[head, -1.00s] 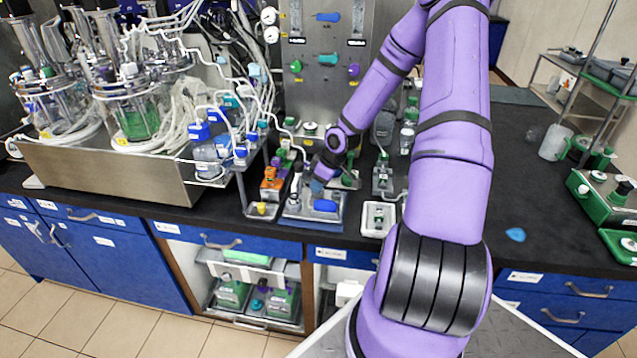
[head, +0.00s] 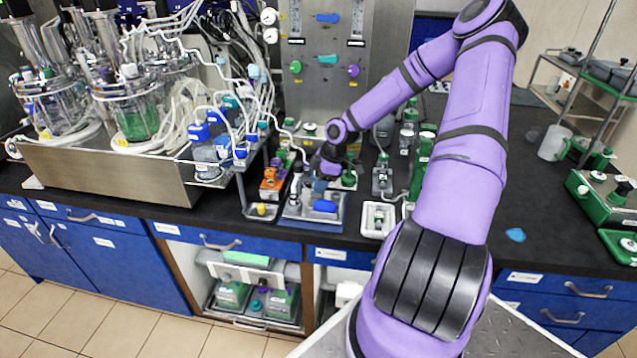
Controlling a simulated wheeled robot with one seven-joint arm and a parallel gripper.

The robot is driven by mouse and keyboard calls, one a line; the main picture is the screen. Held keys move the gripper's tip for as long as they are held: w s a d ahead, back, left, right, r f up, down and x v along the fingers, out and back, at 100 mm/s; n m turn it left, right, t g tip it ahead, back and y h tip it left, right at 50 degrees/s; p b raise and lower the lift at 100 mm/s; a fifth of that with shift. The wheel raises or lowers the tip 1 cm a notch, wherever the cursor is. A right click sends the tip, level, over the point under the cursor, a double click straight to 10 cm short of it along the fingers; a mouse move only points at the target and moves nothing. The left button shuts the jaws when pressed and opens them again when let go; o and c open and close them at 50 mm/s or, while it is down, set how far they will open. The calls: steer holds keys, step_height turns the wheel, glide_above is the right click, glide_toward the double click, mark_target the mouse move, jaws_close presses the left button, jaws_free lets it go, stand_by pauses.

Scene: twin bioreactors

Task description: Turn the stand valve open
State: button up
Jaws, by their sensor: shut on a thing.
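A small grey stand (head: 297,212) sits near the front edge of the black bench, with a bright blue block (head: 325,206) at its front right. A blue-grey handle (head: 320,185) rises just behind that block and appears to be the stand valve. My gripper (head: 321,178) comes down on it from the upper right and is shut on it. The fingers are small and dark here. They hide much of the handle, so its exact angle cannot be told.
An orange-and-yellow unit (head: 268,188) stands close on the left. A white tray (head: 378,221) lies to the right. Behind is a steel panel (head: 325,100) with coloured knobs. Glass bioreactors (head: 130,105) fill the left. The bench's right middle is mostly clear.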

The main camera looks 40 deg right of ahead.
stand_by(0.3)
steer(key=o, duration=0.9)
steer(key=v, duration=1)
steer(key=shift+d+r, duration=0.1)
steer(key=shift+r, duration=0.25)
